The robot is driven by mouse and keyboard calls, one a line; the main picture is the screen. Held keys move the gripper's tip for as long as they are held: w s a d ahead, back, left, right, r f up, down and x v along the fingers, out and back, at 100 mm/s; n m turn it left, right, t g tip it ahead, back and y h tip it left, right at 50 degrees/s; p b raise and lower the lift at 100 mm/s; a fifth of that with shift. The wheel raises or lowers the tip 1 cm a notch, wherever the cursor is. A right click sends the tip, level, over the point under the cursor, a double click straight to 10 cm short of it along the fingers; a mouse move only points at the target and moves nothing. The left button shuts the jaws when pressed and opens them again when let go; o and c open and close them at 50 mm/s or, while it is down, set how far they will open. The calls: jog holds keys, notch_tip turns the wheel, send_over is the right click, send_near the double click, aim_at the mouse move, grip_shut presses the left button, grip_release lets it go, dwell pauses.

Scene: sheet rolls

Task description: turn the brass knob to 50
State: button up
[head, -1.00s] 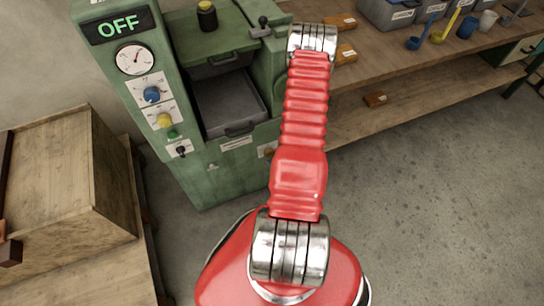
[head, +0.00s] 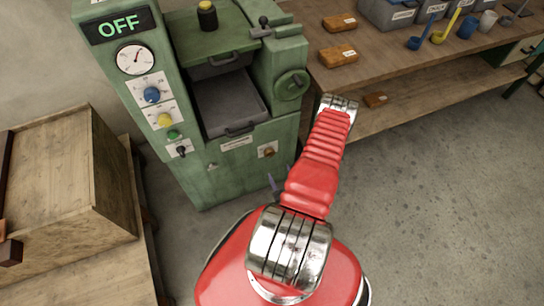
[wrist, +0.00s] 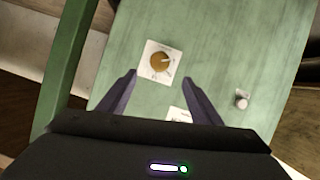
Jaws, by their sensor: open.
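The brass knob (wrist: 160,62) sits on a white square dial plate on the green machine's front panel. In the wrist view it lies just beyond my fingertips and between their lines, not touched. The numbers on its plate are too small to read. In the head view the brass knob (head: 268,152) shows low on the machine's front, right of a white label. My gripper (wrist: 160,75) is open and empty, its two dark fingers apart. In the head view, part of it (head: 277,181) shows below the knob, mostly hidden behind my red arm.
The green machine (head: 220,165) also carries a blue knob (head: 152,94), a yellow knob (head: 165,120), a gauge and an OFF display (head: 119,25). A handwheel (head: 292,84) is above the brass knob. A small pale knob (wrist: 241,101) is right of my fingers. A workbench stands right.

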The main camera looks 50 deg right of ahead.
aim_at(271, 155)
jog(key=shift+d, duration=0.1)
jog(key=x, duration=1.3)
jog(key=shift+w+d+f, duration=0.2)
jog(key=shift+w, duration=0.1)
jog(key=shift+c, duration=0.4)
jog(key=c, duration=0.9)
jog(key=shift+s+d, duration=0.1)
jog(key=shift+d, duration=0.15)
jog(key=shift+c, duration=0.5)
jog(key=shift+a, duration=0.15)
